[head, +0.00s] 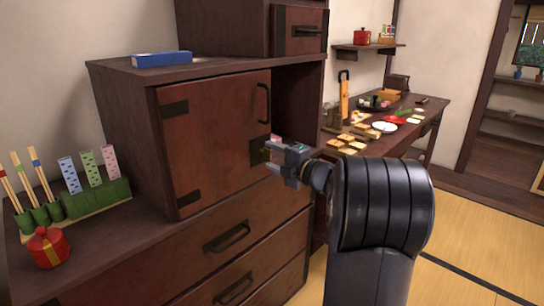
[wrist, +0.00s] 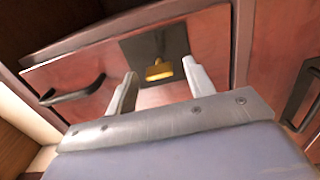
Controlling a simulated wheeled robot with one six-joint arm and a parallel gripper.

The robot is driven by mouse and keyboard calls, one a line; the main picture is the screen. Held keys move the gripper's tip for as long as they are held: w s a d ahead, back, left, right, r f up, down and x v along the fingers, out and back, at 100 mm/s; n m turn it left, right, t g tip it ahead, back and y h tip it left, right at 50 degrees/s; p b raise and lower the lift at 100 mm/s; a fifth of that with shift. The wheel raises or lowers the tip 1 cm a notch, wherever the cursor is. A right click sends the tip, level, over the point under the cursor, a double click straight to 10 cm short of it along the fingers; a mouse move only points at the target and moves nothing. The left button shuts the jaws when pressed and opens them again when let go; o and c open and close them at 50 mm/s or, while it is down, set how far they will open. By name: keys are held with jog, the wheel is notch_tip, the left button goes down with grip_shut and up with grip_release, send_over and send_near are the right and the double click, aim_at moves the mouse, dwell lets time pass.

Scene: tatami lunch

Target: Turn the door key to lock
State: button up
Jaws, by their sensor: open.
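The reddish-brown cabinet door (head: 205,135) has a dark handle (head: 263,103) and a dark lock plate (head: 256,152) at its right edge. In the wrist view, the lock plate (wrist: 150,43) carries a gold key (wrist: 159,71) with a wide, flat bow. My gripper (head: 271,155) is at the lock plate in the head view. In the wrist view, my gripper (wrist: 160,70) is open, with one finger on each side of the key. I cannot tell whether either finger touches it. In the head view, the key is mostly hidden by my gripper.
The door handle shows in the wrist view (wrist: 72,92). A blue box (head: 162,59) lies on the cabinet top. Drawers with dark handles (head: 226,238) are below the door. A green stand (head: 92,199) and a red pot (head: 48,247) are at left. A food table (head: 430,110) stands behind.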

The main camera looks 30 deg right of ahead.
jog(key=p+v, duration=0.1)
jog(key=v, duration=0.9)
jog(key=shift+w+a, duration=0.1)
jog(key=shift+w, duration=0.05)
jog(key=b+x, duration=0.1)
jog(key=x, duration=0.9)
jog(key=shift+w, duration=0.3)
jog(key=shift+s, duration=0.1)
